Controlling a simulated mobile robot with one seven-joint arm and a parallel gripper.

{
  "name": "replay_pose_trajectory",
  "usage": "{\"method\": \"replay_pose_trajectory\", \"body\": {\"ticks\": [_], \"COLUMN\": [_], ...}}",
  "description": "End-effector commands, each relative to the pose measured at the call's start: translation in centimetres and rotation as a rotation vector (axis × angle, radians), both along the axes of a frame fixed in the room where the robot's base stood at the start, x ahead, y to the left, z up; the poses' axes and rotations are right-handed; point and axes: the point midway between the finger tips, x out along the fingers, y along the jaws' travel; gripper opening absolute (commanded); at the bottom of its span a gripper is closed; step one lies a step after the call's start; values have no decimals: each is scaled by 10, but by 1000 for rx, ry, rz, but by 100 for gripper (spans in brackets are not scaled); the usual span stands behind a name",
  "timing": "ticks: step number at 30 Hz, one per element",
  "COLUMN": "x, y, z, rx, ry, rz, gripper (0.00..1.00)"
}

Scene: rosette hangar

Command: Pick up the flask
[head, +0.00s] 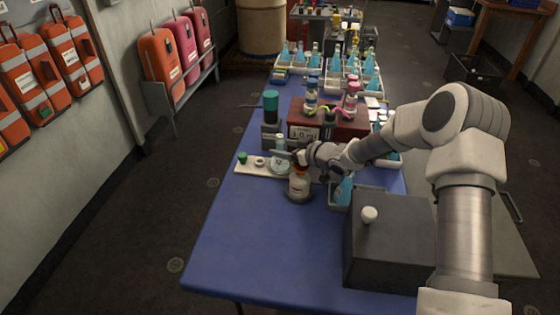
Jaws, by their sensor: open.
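A round-bodied pale flask (280,166) stands towards the right end of a white strip tray (247,169) on the blue table. My gripper (296,156) is just right of this flask, at about its upper body; its jaws are open. The fingertips are small and partly hidden by the wrist, so I cannot tell whether they touch or surround the flask. A blue flask (343,191) stands in a grey tray (372,190) nearer to me, below my forearm. Several more blue flasks (369,78) stand in white trays at the far end.
A dark grey box (386,240) with a pale knob fills the near right. The blue table's (255,245) near left is clear.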

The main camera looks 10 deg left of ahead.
Motion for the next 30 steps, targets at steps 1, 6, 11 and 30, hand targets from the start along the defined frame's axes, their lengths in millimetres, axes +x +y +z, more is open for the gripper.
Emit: {"method": "replay_pose_trajectory", "body": {"ticks": [1,6,11,30], "x": [0,0,0,0], "y": [0,0,-1,0], "z": [0,0,0,8], "rx": [0,0,0,1], "ry": [0,0,0,-4], "rz": [0,0,-1,0], "gripper": [72,54,25,0]}}
